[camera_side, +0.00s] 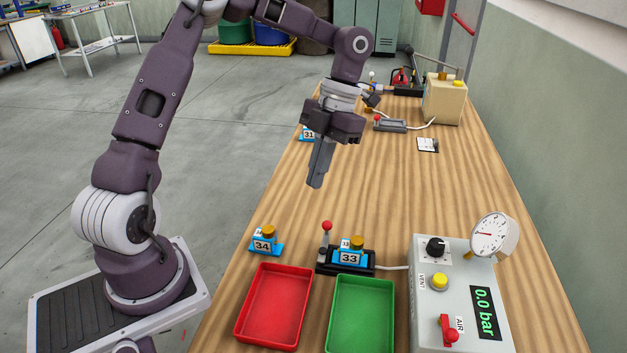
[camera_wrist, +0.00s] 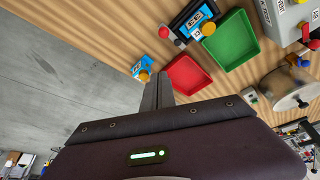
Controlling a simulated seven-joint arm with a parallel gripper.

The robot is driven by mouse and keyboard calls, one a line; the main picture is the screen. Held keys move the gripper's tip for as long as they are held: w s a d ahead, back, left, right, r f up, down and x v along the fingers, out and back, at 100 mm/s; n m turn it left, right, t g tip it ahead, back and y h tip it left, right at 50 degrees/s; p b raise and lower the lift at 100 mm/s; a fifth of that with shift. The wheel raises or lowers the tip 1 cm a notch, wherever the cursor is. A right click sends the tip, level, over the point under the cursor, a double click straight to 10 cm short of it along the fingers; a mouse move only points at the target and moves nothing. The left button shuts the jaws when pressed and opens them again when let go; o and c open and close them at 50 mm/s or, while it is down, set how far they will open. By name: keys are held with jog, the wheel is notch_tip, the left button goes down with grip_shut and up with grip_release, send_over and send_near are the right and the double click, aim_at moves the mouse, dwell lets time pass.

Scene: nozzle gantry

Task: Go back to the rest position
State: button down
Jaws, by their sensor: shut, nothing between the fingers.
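My gripper (camera_side: 316,184) is shut and empty, held in the air above the middle of the wooden table. Its closed fingers also show in the wrist view (camera_wrist: 158,78). Nozzle block 34 (camera_side: 266,243), blue with a brass top, stands on the table near its left edge. Nozzle block 33 (camera_side: 351,254) sits in a black fixture (camera_side: 327,262) with a red-knobbed lever. Block 31 (camera_side: 308,134) is farther back, partly hidden behind my gripper.
A red tray (camera_side: 273,306) and a green tray (camera_side: 361,315) lie at the front. A control box (camera_side: 458,283) with a gauge (camera_side: 494,236), reading 0.0 bar, stands right. A beige box (camera_side: 443,99) and small devices stand at the back. The table's middle is clear.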

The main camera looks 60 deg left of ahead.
jog(key=s+d+r+n+t, duration=0.2)
jog(key=s+n, duration=0.4)
jog(key=n, duration=0.5)
jog(key=s+d+r+n+t, duration=0.2)
jog(key=s+r+n+t, duration=0.2)
jog(key=n, duration=0.7)
jog(key=s+d+r+n+t, duration=0.2)
jog(key=s+n, duration=0.6)
jog(key=n, duration=0.4)
notch_tip(320, 180, up, 3)
jog(key=shift+s+f+t+y, duration=0.1)
jog(key=shift+s+t+y, duration=0.15)
jog(key=shift+t, duration=0.65)
